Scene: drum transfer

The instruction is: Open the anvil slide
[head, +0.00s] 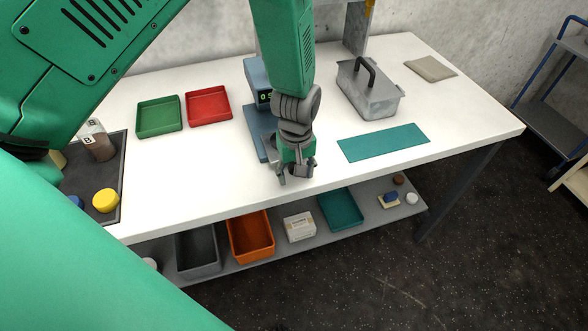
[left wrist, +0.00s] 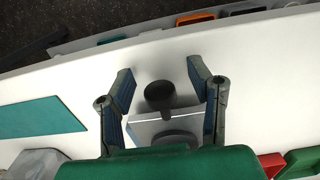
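A blue-grey instrument (head: 257,85) with a small lit display and a long base stands on the white table, partly hidden behind my left arm. My left gripper (head: 297,178) points down at the front end of this base. In the left wrist view my left gripper (left wrist: 160,78) is open, with its two fingers apart. A dark round knob (left wrist: 159,94) lies between the fingers, with no clear contact seen. Behind it is the pale end of the instrument's base (left wrist: 150,127) with a dark disc on it (left wrist: 175,138). The slide cannot be told apart clearly. My right gripper is not in view.
Green (head: 159,116) and red (head: 209,105) trays stand left of the instrument. A teal mat (head: 384,142) and a grey metal toolbox (head: 368,92) are to the right. A dark tray (head: 113,185) with bottles is at far left. A lower shelf holds bins.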

